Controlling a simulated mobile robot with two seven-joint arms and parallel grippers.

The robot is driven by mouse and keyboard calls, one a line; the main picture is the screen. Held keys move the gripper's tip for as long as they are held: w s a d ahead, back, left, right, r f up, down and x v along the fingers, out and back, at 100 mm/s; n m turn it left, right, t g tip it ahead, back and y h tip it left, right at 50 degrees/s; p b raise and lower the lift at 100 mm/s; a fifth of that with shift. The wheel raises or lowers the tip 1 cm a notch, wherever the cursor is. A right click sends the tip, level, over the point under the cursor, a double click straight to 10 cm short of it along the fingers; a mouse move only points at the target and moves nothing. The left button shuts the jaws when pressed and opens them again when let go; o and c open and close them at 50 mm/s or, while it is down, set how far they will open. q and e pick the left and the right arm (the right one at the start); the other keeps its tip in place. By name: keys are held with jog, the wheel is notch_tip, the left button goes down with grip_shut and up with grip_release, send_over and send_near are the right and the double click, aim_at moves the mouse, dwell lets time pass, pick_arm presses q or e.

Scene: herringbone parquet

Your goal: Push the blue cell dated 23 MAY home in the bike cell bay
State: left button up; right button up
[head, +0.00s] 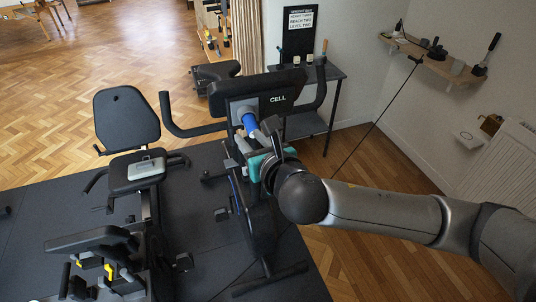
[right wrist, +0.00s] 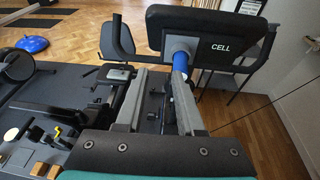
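The right wrist view also shows the blue cell (right wrist: 183,88) and the collar (right wrist: 181,50). No date is readable on the cell. My right gripper (head: 248,143) is just in front of the bay. Its two grey fingers stand apart with an empty gap between them (right wrist: 159,75). One finger lines up with the cell's outer end; I cannot tell whether they touch. My left gripper is out of view.
Handlebars (head: 190,130) flank the console. A seat (head: 137,170) with a grey box (head: 146,168) stands to the left. A dark side table (head: 310,75) with a sign is behind the bike. A wall shelf (head: 440,60) is at right, with a cable hanging from it.

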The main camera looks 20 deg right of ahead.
aim_at(250, 123)
jog(key=shift+w+a+f+t+y+b, duration=0.1)
jog(key=shift+w+a+t+y+b, duration=0.1)
jog(key=shift+a, duration=0.25)
jog(key=shift+w+a+f+t+y+b, duration=0.1)
jog(key=shift+w+a+y, duration=0.1)
jog(key=shift+a, duration=0.2)
jog(key=shift+c, duration=0.7)
jog(key=shift+w+a+m+t+b, duration=0.25)
jog(key=shift+m+t+b, duration=0.05)
jog(key=shift+c, duration=0.7)
jog(key=shift+w+f+t+b, duration=0.2)
jog(key=shift+w+t+b, duration=0.05)
jog(key=shift+t+b, duration=0.05)
jog(key=shift+c, duration=0.8)
jog(key=shift+m+t+h, duration=0.7)
jog(key=shift+m+h, duration=0.1)
jog(key=shift+h, duration=0.1)
jog(key=d+f, duration=0.2)
jog(key=d+f+b, duration=0.1)
jog(key=d+f, duration=0.1)
jog(key=d+f+b, duration=0.1)
jog(key=d+f, duration=0.1)
jog(key=shift+s+f, duration=0.15)
jog(key=shift+s, duration=0.2)
grip_shut()
jog(key=shift+w+a+b, duration=0.15)
jog(key=shift+w+b, duration=0.55)
jog(key=shift+w, duration=2.25)
